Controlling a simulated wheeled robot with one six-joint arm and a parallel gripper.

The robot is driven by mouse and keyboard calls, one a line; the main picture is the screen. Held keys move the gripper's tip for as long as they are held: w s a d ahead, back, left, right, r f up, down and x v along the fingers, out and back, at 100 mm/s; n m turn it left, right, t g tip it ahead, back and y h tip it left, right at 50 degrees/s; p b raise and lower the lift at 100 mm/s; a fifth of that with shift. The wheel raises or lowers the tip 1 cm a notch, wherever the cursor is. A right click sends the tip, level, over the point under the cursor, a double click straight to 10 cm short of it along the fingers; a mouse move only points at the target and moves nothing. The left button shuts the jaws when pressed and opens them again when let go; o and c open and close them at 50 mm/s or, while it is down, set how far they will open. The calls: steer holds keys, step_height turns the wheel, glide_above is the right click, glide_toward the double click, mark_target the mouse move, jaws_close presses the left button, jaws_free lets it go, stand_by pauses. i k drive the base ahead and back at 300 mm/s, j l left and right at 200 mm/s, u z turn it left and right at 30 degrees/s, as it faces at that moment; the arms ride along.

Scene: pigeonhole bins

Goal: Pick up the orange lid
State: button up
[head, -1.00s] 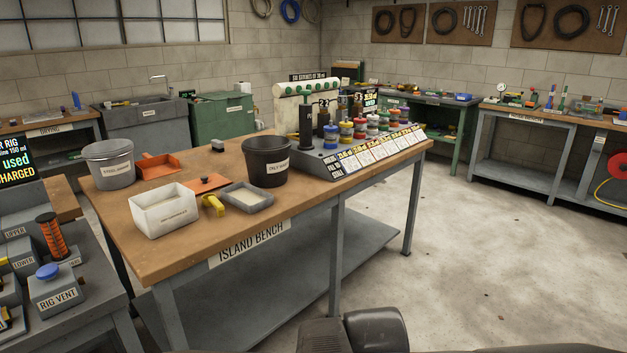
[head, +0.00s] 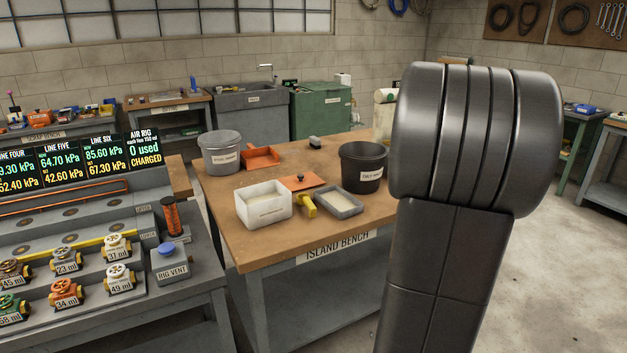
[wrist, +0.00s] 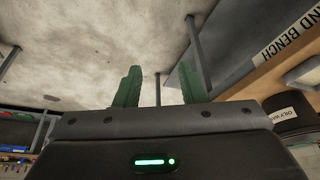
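The orange lid (head: 303,181) is a flat plate with a small dark knob. It lies on the wooden top of the island bench (head: 250,226), behind the yellow-handled item and between the white box and the black bucket. My gripper (wrist: 160,86) shows in the wrist view with its two green fingers apart and nothing visible between them. It is away from the lid, which is out of the wrist view. In the head view my arm covers the right end of the bench, and my gripper is out of sight.
Around the lid stand a white box (head: 264,207), a grey tray (head: 339,203), a black bucket (head: 362,168) and a yellow-handled item (head: 307,205). A grey bucket (head: 221,153) and an orange dustpan (head: 262,158) are farther back. A valve bench (head: 190,284) is at left.

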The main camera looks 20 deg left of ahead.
mark_target(307, 179)
steer(key=i+u, duration=0.2)
steer(key=u, duration=0.25)
steer(key=i+u, duration=0.2)
steer(key=u, duration=0.2)
steer(key=i+u, duration=0.2)
steer(key=u, duration=0.25)
steer(key=i+l+u, duration=0.3)
steer(key=i+l, duration=0.75)
